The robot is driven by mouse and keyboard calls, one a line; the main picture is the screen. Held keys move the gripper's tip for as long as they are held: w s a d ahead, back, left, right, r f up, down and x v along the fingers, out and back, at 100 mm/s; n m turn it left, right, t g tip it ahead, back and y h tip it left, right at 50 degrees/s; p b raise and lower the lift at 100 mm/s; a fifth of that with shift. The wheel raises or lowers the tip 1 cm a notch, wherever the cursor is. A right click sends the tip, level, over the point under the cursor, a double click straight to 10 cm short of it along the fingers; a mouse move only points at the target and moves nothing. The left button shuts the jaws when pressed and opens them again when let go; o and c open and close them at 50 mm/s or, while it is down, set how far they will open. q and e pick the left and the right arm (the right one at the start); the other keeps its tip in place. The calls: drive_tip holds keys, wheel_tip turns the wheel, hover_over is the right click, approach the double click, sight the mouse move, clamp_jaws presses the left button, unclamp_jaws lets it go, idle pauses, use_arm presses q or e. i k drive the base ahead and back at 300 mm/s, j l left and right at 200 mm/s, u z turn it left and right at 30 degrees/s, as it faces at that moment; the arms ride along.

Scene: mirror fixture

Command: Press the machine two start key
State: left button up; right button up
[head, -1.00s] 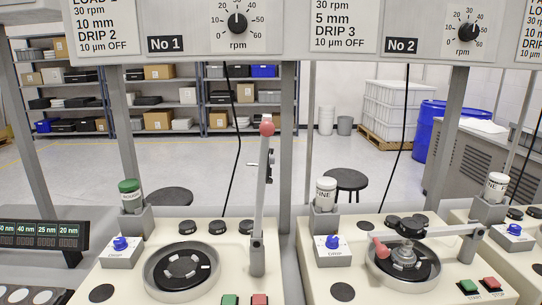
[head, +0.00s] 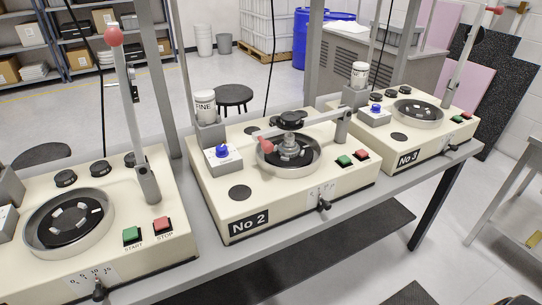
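Machine two (head: 285,205) is the cream unit in the middle of the head view, labelled "No 2" on its front. Its green start key (head: 344,160) sits at its right front. A red stop key (head: 361,154) is just right of it. The machine's arm with a red knob (head: 266,147) is lowered across the round bowl (head: 262,165), over a metal fixture (head: 291,148). Neither of my grippers shows in the head view.
Machine one (head: 160,195) is at left with its red-knobbed arm (head: 113,38) upright. Machine three (head: 407,157) stands at right, its arm also raised. A FINE bottle (head: 205,106) stands on machine two's back left. Open floor lies in front of the bench.

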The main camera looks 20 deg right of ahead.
sight(344, 160)
drive_tip(key=z, duration=1.3)
